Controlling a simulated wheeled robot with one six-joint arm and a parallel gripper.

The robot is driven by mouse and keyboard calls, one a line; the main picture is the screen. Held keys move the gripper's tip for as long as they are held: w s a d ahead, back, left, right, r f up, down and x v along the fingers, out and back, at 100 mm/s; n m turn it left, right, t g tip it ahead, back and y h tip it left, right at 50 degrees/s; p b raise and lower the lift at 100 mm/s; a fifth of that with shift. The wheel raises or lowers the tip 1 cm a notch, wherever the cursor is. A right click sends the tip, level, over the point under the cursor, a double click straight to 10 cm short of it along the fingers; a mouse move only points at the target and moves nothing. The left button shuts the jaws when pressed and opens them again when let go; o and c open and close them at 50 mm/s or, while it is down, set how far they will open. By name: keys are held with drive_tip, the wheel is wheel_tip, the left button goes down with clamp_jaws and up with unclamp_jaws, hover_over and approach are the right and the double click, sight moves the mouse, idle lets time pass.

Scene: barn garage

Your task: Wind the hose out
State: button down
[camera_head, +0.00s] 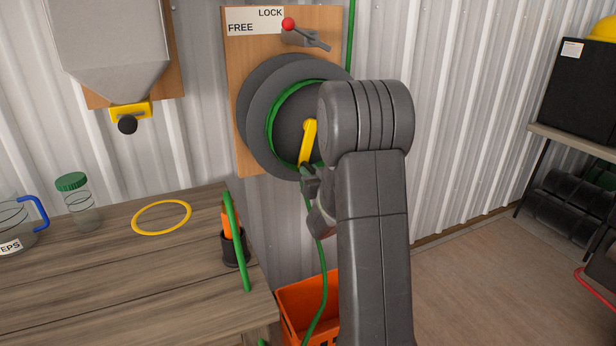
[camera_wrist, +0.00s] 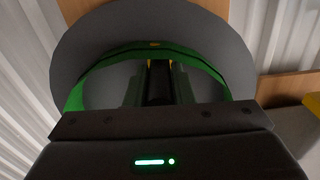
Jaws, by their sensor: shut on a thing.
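A grey hose reel (camera_head: 252,110) is mounted on a wooden board (camera_head: 240,65) on the wall. Green hose (camera_head: 270,120) is wound on it, and a length hangs down (camera_head: 322,265) to an orange crate. A yellow crank (camera_head: 308,140) slants down across the reel's face. My gripper (camera_head: 310,178) is at the crank's lower end, shut on its dark handle; the wrist view shows the handle (camera_wrist: 160,82) between the fingers. A red-knobbed lever (camera_head: 288,24) sits beside the LOCK/FREE sign (camera_head: 254,20); I cannot tell which word it marks. My arm hides the reel's right side.
The wooden table (camera_head: 130,270) at left holds a yellow ring (camera_head: 161,217), a green-lidded jar (camera_head: 75,200), a jug (camera_head: 14,228) and a black cup (camera_head: 235,250). The orange crate (camera_head: 300,305) stands on the floor below the reel. A shelf (camera_head: 575,140) is at right; the floor between is open.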

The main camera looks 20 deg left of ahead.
drive_tip(key=shift+w+d+f+n+b, duration=0.3)
drive_tip(key=shift+w+f+n+b, duration=0.1)
drive_tip(key=shift+b, duration=0.1)
drive_tip(key=w+d+r+n+b, duration=0.3)
drive_tip(key=w+d+r+n, duration=0.1)
drive_tip(key=n, duration=0.5)
drive_tip(key=w+d+r+n+b, duration=0.3)
drive_tip(key=w+r+n, duration=0.3)
drive_tip(key=r+n, duration=0.2)
drive_tip(key=shift+d+n, duration=0.9)
drive_tip(key=shift+w+r, duration=0.1)
drive_tip(key=shift+r, duration=0.05)
drive_tip(key=c, duration=1.3)
unclamp_jaws()
drive_tip(key=shift+o, duration=0.2)
